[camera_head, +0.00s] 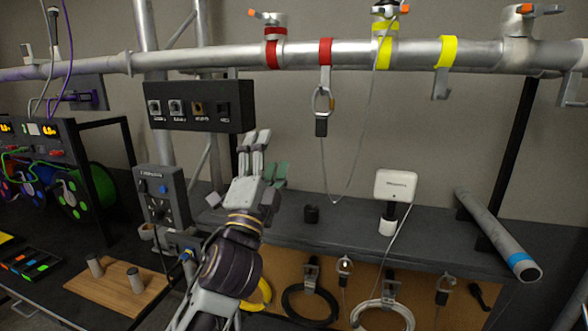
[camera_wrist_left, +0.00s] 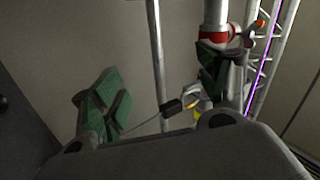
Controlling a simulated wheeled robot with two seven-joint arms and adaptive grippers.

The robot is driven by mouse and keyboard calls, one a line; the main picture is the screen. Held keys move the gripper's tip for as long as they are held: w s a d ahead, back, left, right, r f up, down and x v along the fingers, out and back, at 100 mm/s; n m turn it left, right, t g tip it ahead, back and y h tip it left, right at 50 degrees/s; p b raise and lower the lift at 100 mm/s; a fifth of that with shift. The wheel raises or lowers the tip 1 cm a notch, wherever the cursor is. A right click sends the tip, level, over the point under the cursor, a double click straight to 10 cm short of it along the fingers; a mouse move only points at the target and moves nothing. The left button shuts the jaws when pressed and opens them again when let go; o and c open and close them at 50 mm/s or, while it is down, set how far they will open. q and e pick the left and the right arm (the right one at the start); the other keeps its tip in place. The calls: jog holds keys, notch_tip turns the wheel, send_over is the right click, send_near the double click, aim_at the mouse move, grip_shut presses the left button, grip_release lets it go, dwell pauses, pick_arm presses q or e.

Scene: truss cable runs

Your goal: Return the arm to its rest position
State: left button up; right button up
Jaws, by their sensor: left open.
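My left arm (camera_head: 232,262) reaches up from the bottom of the head view. Its left gripper (camera_head: 263,162) is raised in front of the wall, right of the black socket box. In the left wrist view the two green finger pads of the left gripper (camera_wrist_left: 160,88) stand wide apart. Nothing is held between them; a thin cable and a dark clip show in the gap, seemingly beyond the fingers. My right gripper is in neither view.
A truss pipe (camera_head: 350,53) with red and yellow bands crosses above, with a hanging carabiner (camera_head: 321,101). The black socket box (camera_head: 200,107) and a grey control box (camera_head: 163,195) are close left. A white antenna (camera_head: 395,185) stands on the dark shelf (camera_head: 345,232). Pegs (camera_head: 136,280) stand lower left.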

pick_arm(q)
jog(key=s+a+f+n+g+y, duration=0.15)
jog(key=a+f+n+g, duration=0.25)
jog(key=f, duration=0.7)
jog(key=a+f+n+g+y, duration=0.2)
jog(key=a+f+n+g, duration=0.15)
jog(key=f, duration=0.75)
jog(key=s+a+f+n+g+y, duration=0.1)
jog(key=a+f+n+g+y, duration=0.3)
jog(key=f, duration=0.7)
jog(key=s+a+f+n+g+h, duration=0.1)
jog(key=s+a+f+n+g, duration=0.2)
jog(key=s+f, duration=0.75)
jog(key=s+a+f+n+g+h, duration=0.1)
jog(key=s+a+f+g, duration=0.2)
jog(key=s+f+g, duration=0.55)
jog(key=s+f+t, duration=0.1)
jog(key=s+f, duration=0.1)
jog(key=f, duration=1.5)
jog(key=s+f, duration=0.3)
jog(key=f, duration=1.4)
jog(key=s+a+f, duration=0.1)
jog(key=s+f, duration=0.9)
jog(key=s, duration=0.1)
jog(key=s+a+f, duration=0.2)
jog(key=s+f, duration=0.8)
jog(key=s, duration=0.1)
jog(key=shift+s+a+f+g, duration=0.2)
jog(key=shift+a+g, duration=0.1)
jog(key=shift+g, duration=0.1)
